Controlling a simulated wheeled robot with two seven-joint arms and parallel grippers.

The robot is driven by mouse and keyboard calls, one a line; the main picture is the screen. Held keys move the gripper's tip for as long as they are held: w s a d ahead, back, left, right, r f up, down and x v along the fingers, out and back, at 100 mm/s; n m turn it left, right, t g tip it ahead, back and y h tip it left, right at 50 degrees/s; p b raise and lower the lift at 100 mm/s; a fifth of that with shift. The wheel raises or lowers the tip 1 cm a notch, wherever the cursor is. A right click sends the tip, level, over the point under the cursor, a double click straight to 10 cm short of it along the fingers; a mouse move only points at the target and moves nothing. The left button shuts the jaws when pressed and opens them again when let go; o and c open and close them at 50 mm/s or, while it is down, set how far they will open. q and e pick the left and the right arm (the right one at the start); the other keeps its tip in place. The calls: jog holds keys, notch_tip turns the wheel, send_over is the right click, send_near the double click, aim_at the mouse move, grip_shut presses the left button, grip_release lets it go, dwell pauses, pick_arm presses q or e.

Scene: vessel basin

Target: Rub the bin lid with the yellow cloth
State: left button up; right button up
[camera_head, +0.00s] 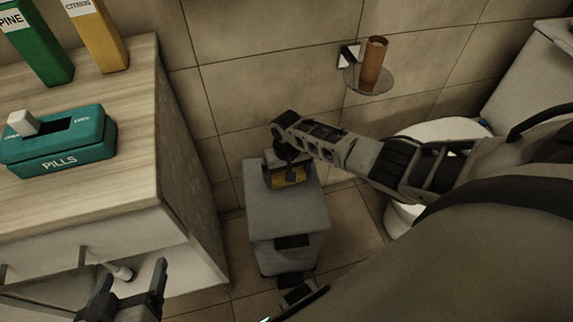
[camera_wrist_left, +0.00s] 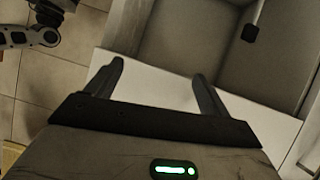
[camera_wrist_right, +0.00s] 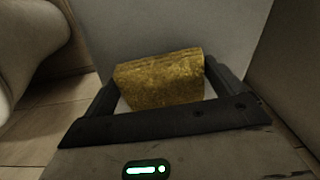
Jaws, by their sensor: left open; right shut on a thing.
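The grey bin's flat lid (camera_head: 280,220) is in the middle of the head view, on the floor beside the cabinet. The yellow cloth (camera_head: 291,178), a thick folded block, is at the lid's far part. My right gripper (camera_head: 285,165) is shut on the cloth from above. The right wrist view shows the cloth (camera_wrist_right: 160,80) between the fingers, with the grey lid (camera_wrist_right: 165,25) behind it. I cannot tell whether the cloth touches the lid. My left gripper (camera_head: 133,273) is open and empty in front of the cabinet; its spread fingers show in the left wrist view (camera_wrist_left: 160,70).
The wooden cabinet top (camera_head: 120,215) on the left holds a teal pills box (camera_head: 60,145), a green box (camera_head: 35,45) and a yellow box (camera_head: 97,35). A wall holder carries a brown cup (camera_head: 373,60). A white toilet (camera_head: 440,130) stands at the right.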

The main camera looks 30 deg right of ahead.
notch_tip(320, 180, up, 4)
jog(key=p, duration=0.2)
jog(key=shift+f+p, duration=0.2)
jog(key=shift+p, duration=0.1)
jog(key=shift+r+p, duration=0.8)
jog(key=shift+p, duration=0.05)
notch_tip(320, 180, up, 3)
jog(key=p, duration=0.3)
